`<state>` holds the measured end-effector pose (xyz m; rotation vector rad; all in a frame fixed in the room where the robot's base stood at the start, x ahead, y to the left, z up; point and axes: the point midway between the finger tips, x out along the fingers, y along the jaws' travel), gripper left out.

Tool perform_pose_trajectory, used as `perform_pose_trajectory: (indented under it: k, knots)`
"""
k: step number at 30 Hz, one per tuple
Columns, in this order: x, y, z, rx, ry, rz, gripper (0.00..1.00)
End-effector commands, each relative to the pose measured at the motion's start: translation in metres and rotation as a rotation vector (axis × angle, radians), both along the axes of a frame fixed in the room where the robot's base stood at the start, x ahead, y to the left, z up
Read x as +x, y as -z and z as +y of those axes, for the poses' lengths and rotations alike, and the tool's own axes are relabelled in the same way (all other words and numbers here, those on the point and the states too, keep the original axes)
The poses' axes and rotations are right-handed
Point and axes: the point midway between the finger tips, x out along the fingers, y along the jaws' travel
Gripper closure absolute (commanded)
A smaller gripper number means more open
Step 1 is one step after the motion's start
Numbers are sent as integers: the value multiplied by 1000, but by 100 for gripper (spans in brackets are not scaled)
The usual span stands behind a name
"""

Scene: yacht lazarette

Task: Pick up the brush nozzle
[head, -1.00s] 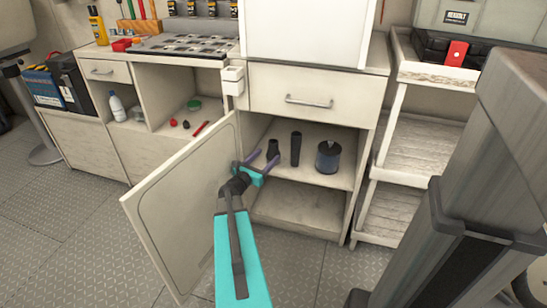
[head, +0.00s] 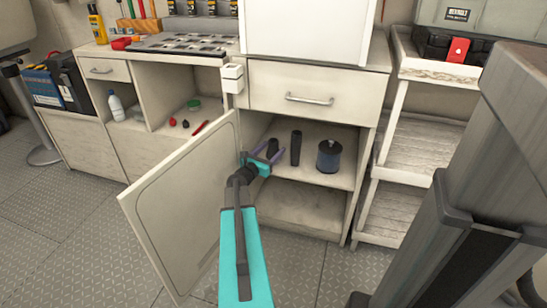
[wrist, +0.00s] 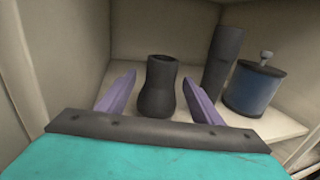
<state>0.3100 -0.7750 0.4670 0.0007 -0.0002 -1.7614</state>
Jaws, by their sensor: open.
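The brush nozzle (head: 273,146), a short dark piece with a narrow neck and a wider rounded body, stands upright on the upper shelf inside the open cabinet. In the wrist view the nozzle (wrist: 158,88) is centred between the two purple fingers. My gripper (head: 263,156) is open, with one finger on each side of the nozzle and a gap on both sides. The wrist view shows the gripper (wrist: 159,82) too. The nozzle's lowest part is near the dark gripper bar, and I cannot tell how deep it sits between the fingers.
A tall dark tube (head: 295,148) stands just right of the nozzle, and a blue canister with a dark top (head: 328,157) stands farther right. The open cabinet door (head: 185,205) is left of my arm. A drawer (head: 310,97) is above. The lower shelf (head: 300,207) is empty.

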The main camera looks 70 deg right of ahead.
Motion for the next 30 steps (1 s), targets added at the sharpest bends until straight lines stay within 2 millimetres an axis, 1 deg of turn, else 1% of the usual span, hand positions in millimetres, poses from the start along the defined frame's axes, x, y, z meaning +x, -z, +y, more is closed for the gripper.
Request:
perform_pose_trajectory:
  k: [1,6,23,26,30]
  knots:
    - [-1,2,-7,0,1,0,40]
    - [-3,1,-16,0,1,0,40]
    - [-4,0,-17,0,1,0,40]
    - [-4,0,-17,0,1,0,55]
    - [-4,0,-17,0,1,0,79]
